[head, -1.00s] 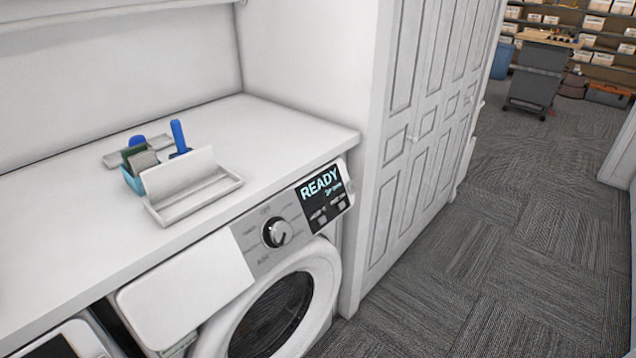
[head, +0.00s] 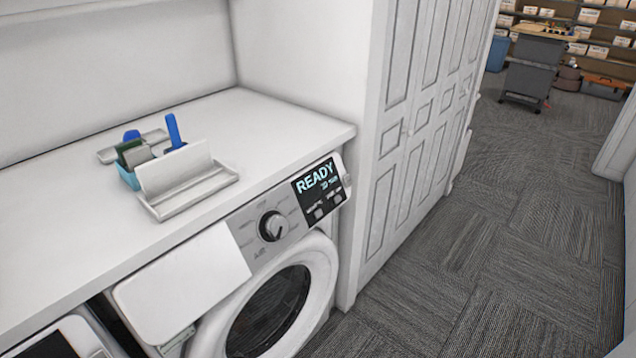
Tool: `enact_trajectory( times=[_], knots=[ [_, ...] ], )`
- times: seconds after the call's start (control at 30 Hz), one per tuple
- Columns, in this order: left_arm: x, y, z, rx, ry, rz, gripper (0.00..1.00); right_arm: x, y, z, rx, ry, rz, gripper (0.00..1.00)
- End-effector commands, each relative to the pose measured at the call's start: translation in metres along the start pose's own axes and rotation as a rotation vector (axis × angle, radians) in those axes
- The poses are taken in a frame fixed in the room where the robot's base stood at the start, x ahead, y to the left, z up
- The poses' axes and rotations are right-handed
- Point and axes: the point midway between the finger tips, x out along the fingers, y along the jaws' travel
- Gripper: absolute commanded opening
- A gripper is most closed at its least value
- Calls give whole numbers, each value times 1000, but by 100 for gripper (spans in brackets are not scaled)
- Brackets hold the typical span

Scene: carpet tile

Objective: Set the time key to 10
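A white front-loading washer (head: 322,262) stands under the white counter, its silver and black control panel facing me. A round silver dial (head: 272,227) sits left of the dark display (head: 319,180), which reads READY with a smaller line below that is too small to read. Small keys (head: 318,212) with tiny labels sit at the bottom of the display. I cannot tell which one is the time key or what it is set to. Neither of my grippers shows in the head view.
On the white counter (head: 90,235) stand a white open tray (head: 190,191) and a teal caddy (head: 128,178) with brushes and a blue-handled tool (head: 174,131). A tall white cabinet (head: 395,150) stands right of the washer. The carpet (head: 500,240) in front is clear.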

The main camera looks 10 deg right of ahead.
Motion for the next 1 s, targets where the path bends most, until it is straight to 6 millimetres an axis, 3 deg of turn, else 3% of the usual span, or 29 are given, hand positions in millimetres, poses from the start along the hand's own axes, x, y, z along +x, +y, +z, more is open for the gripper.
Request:
enact_trajectory(
  times=[0.17,1.0],
  knots=[
    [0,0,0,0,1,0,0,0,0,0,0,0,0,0],
    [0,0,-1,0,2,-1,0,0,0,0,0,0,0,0]
  ],
)
